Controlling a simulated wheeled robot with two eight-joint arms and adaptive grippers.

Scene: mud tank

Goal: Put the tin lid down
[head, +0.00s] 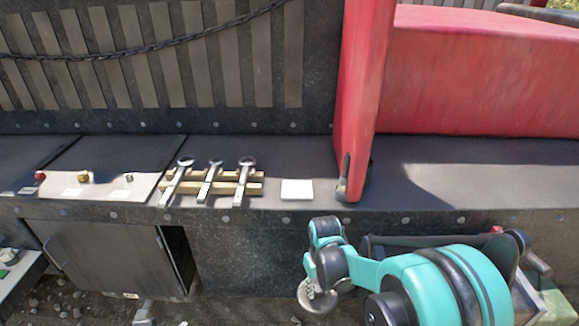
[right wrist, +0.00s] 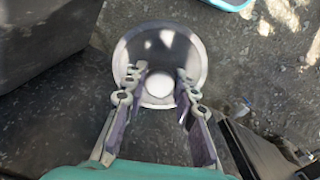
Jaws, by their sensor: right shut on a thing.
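The tin lid (right wrist: 160,45) is a round, shiny grey metal piece with a pale round spot near its lower middle. My right gripper (right wrist: 160,84) is shut on it, with one finger on each side of that spot. In the head view the lid (head: 318,301) shows as a small silver disc under my right gripper (head: 310,283), in front of the dark ledge and below its top. In the wrist view stony ground lies beneath and around the lid. My left gripper is not in view.
The dark ledge (head: 440,170) holds three spanners (head: 210,183) on wooden strips, a white square (head: 297,190) and a pale board (head: 105,187) with small fittings. A red upright panel (head: 362,90) stands on it. The ledge right of the panel is clear. An open cabinet door (head: 105,262) is below left.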

